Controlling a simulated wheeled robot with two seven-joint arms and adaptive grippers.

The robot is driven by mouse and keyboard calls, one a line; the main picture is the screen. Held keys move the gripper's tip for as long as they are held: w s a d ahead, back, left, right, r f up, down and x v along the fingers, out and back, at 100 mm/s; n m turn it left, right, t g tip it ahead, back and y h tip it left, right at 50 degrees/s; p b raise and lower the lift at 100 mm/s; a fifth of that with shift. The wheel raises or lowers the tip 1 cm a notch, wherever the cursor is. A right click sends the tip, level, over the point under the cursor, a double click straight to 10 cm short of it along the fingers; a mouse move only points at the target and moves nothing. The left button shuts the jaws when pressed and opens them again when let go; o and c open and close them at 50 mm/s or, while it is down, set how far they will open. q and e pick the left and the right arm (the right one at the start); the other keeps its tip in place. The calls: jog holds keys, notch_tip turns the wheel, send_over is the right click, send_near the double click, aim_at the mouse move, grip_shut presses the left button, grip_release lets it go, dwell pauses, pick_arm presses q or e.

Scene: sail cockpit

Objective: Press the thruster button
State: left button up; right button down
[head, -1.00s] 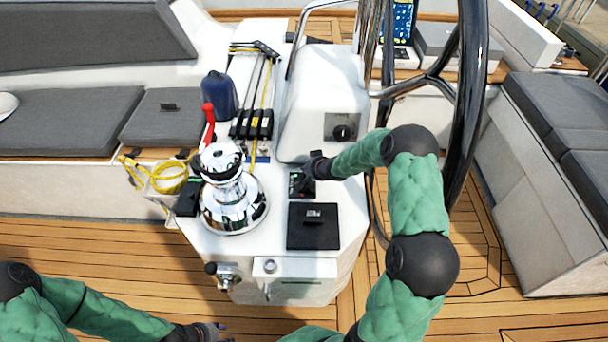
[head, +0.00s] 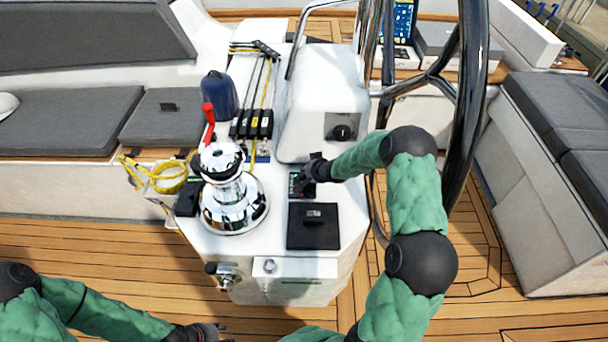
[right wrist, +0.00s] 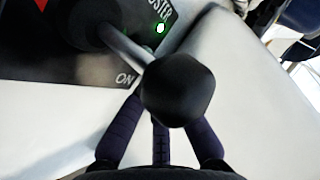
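The thruster panel (head: 295,186) is a small black panel on the white console, beside the chrome winch. My right gripper (head: 312,172) is at the panel's right side. In the right wrist view its dark fingers (right wrist: 160,125) reach up behind the knob, which hides their tips. The button itself cannot be made out. My left gripper (head: 208,332) is low at the bottom edge, partly cut off.
The chrome winch (head: 230,195) with a red handle stands left of the panel. A black square hatch (head: 313,227) lies in front. The large steering wheel (head: 467,90) rises behind my right arm. Yellow rope (head: 168,178) hangs at the console's left. Teak floor (head: 110,250) is clear.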

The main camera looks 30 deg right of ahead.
jog(key=shift+f, duration=0.15)
dwell(0.3)
jog(key=shift+r+p, duration=0.8)
jog(key=shift+p, duration=0.05)
notch_tip(320, 180, up, 6)
jog(key=p, duration=0.6)
dwell(1.1)
